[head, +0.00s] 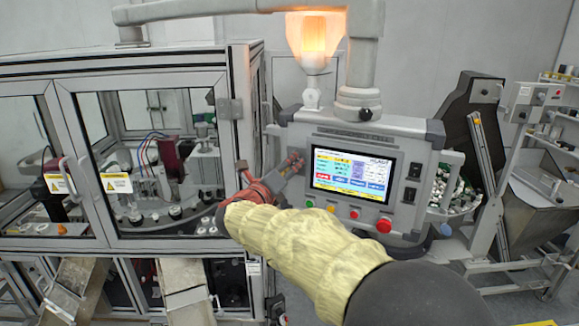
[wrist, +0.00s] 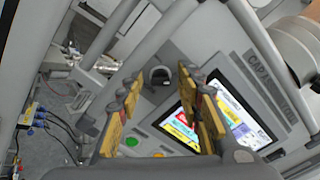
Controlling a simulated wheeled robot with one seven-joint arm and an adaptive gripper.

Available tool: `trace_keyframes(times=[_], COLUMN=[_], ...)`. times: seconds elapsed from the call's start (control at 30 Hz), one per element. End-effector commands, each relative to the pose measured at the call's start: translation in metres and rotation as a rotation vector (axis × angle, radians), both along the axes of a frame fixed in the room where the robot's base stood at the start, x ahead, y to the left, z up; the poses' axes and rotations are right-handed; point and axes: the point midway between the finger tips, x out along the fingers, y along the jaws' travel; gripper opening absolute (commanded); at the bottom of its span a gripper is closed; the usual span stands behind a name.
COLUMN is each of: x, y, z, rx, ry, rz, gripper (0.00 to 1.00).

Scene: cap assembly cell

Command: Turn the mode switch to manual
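I see no contact, and the remaining distance is unclear. In the head view my gripper (head: 268,165) is at the left side of the panel (head: 300,130), left of the lit screen (head: 350,172). The knob is not discernible there.
Below the screen are a green button (head: 309,204), a yellow button (head: 331,207) and a red mushroom button (head: 383,225). A black rocker switch (head: 414,170) is right of the screen. A glazed machine enclosure (head: 150,235) stands left of my gripper. An orange lamp (head: 314,35) glows above.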

Motion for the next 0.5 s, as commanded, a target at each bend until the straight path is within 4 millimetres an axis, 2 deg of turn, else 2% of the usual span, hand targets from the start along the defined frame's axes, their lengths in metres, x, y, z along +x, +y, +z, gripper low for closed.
trace_keyframes(times=[0.5], x=[-0.0001], y=[0.0002], z=[-0.0002], rx=[0.000], ry=[0.000], rz=[0.000], gripper=[0.04])
